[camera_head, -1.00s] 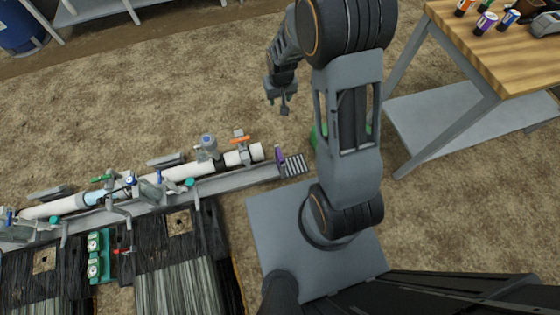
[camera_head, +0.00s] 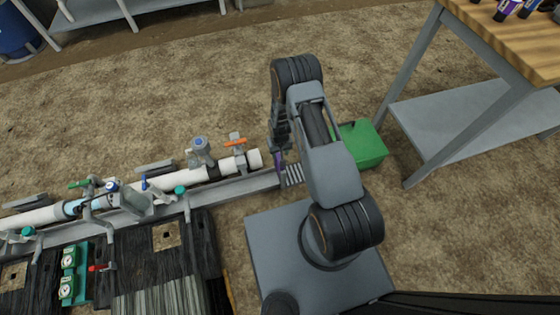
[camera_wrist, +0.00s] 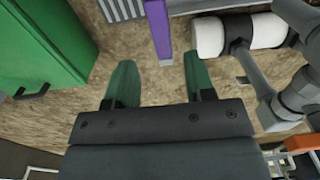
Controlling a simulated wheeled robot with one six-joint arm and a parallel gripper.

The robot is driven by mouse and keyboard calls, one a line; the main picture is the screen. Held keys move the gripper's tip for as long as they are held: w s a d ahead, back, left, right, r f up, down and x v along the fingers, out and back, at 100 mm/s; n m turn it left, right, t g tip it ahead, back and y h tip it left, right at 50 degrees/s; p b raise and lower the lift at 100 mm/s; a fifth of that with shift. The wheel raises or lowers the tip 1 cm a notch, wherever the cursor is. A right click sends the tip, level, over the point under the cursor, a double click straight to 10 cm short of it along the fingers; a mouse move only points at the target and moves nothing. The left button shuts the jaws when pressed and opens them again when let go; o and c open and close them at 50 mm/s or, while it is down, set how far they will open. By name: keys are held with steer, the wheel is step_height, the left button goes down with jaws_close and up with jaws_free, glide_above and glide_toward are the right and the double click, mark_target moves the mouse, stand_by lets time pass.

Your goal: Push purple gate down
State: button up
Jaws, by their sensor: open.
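The purple gate (camera_head: 279,164) is a narrow upright bar at the right end of the pipe rail, partly hidden by my arm. In the wrist view the purple gate (camera_wrist: 158,28) comes down from the top edge, and its near end lies between the lines of my two fingertips. My gripper (camera_wrist: 160,72) is open with nothing held; its dark green fingers stand either side of the gate's near end. I cannot tell whether they touch it. In the head view my gripper (camera_head: 279,146) is just above the gate, small and partly blurred into the arm.
A green box (camera_head: 364,147) stands behind my arm. A wooden-topped table (camera_head: 520,38) is at the right.

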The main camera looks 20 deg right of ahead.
step_height(320, 180, down, 7)
steer(key=shift+r+b, duration=0.1)
steer(key=shift+b, duration=0.95)
steer(key=shift+c, duration=0.2)
jaws_close()
